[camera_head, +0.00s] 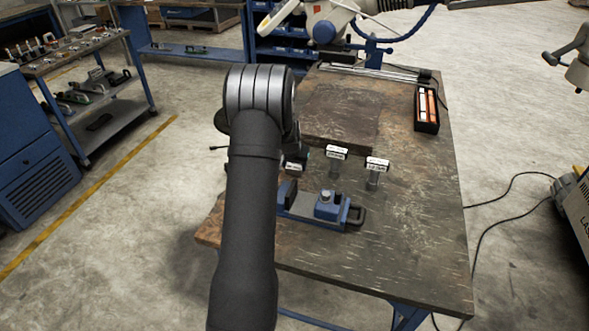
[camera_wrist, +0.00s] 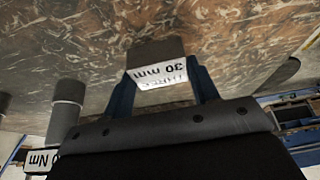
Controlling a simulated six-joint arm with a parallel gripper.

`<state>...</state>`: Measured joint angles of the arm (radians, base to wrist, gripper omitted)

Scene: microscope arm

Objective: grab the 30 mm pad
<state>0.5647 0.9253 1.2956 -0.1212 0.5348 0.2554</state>
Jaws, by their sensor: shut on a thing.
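The 30 mm pad (camera_wrist: 160,75) is a dark block with a white label reading "30 mm", seen upside down in the wrist view. My gripper (camera_wrist: 162,88) is shut on it, with one blue finger at each side of the label. The pad's dark far end shows against the worn brown table. In the head view a small white label (camera_head: 293,168) shows just right of my arm, partly hidden by it. My arm hides most of my gripper there.
A blue vise (camera_head: 318,207) lies in front. A black box with orange bars (camera_head: 427,112) is at the back right. The table's right side is clear.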

